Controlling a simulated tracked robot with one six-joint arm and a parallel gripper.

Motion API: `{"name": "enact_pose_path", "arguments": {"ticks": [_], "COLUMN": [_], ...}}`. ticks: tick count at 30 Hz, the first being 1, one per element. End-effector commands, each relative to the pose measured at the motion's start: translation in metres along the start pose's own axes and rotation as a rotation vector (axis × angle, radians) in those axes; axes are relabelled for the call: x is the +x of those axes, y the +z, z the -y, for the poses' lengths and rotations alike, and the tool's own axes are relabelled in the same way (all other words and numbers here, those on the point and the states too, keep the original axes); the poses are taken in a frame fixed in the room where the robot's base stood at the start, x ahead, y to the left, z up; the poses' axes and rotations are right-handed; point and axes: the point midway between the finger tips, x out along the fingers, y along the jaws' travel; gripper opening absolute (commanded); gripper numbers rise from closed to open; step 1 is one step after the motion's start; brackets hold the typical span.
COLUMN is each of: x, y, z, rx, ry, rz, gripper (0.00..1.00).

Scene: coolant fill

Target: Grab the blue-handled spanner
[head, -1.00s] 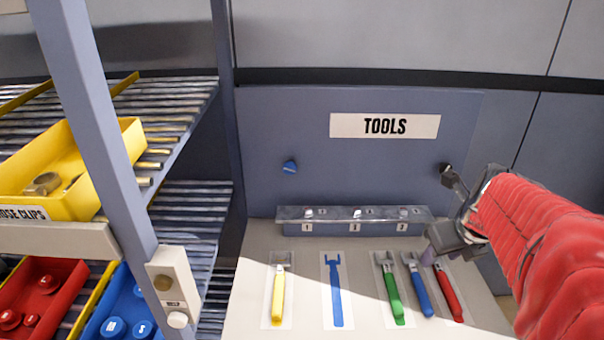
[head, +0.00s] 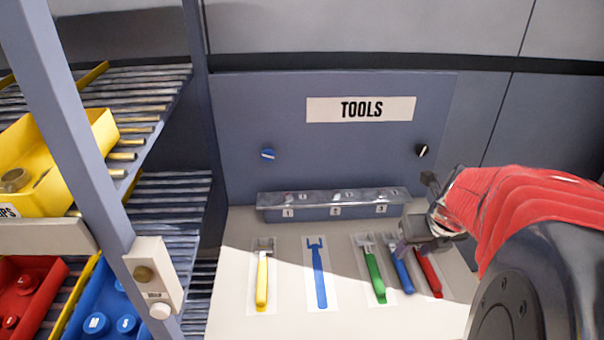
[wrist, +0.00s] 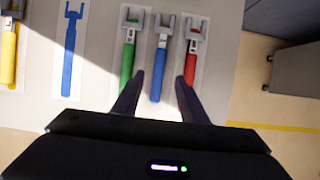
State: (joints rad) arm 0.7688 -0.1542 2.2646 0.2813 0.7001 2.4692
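The blue-handled spanner (head: 402,275) has a grey open-ended head and lies on the pale bench top, between the green-handled spanner (head: 375,278) and the red-handled spanner (head: 430,275). My gripper (head: 408,246) is over the head end of this group and hides part of the blue and red ones. In the wrist view my gripper (wrist: 160,76) is open, with the handle of the blue-handled spanner (wrist: 160,84) showing between its fingers. The fingers look apart from it; their height above it is unclear. A flat, all-blue spanner shape (head: 319,280) lies on a white card farther left.
A yellow-handled spanner (head: 262,280) lies at the left of the bench. A numbered rack (head: 330,208) stands behind, below a TOOLS sign (head: 361,109) on the panel. Shelves with yellow, red and blue bins stand left. Grey cabinet and floor show right in the wrist view.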

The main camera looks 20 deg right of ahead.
Motion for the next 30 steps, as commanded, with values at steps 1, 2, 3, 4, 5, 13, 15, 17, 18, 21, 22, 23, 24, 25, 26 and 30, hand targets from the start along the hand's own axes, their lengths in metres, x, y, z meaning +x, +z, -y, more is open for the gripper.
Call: {"name": "enact_pose_path", "arguments": {"ticks": [1, 2, 3, 4, 5, 13, 15, 17, 18, 21, 22, 23, 24, 25, 26, 30], "x": [0.008, 0.012, 0.017, 0.020, 0.023, 0.034, 0.034, 0.034, 0.034, 0.035, 0.036, 0.038, 0.041, 0.043, 0.046, 0.062], "y": [-0.001, -0.001, -0.001, -0.001, -0.001, 0.000, 0.000, 0.000, 0.000, 0.000, 0.000, 0.000, 0.000, 0.000, 0.001, 0.002], "z": [0.000, 0.000, 0.000, 0.000, 0.000, 0.001, 0.001, 0.001, 0.001, 0.001, 0.001, 0.001, 0.001, 0.000, 0.000, -0.001], "rx": [0.000, 0.001, 0.002, 0.002, 0.003, 0.002, 0.002, 0.002, 0.003, 0.003, 0.003, 0.003, 0.003, 0.002, 0.002, 0.003], "ry": [0.001, 0.001, 0.002, 0.002, 0.002, -0.001, -0.001, -0.001, -0.001, -0.001, -0.001, 0.000, 0.000, 0.000, 0.000, 0.001], "rz": [-0.003, -0.003, -0.003, -0.002, -0.002, 0.000, 0.000, 0.000, 0.000, 0.000, -0.001, -0.001, -0.001, -0.002, -0.002, -0.003], "gripper": [0.39, 0.39, 0.39, 0.39, 0.39, 0.39, 0.39, 0.39, 0.39, 0.39, 0.39, 0.39, 0.39, 0.39, 0.39, 0.39]}}
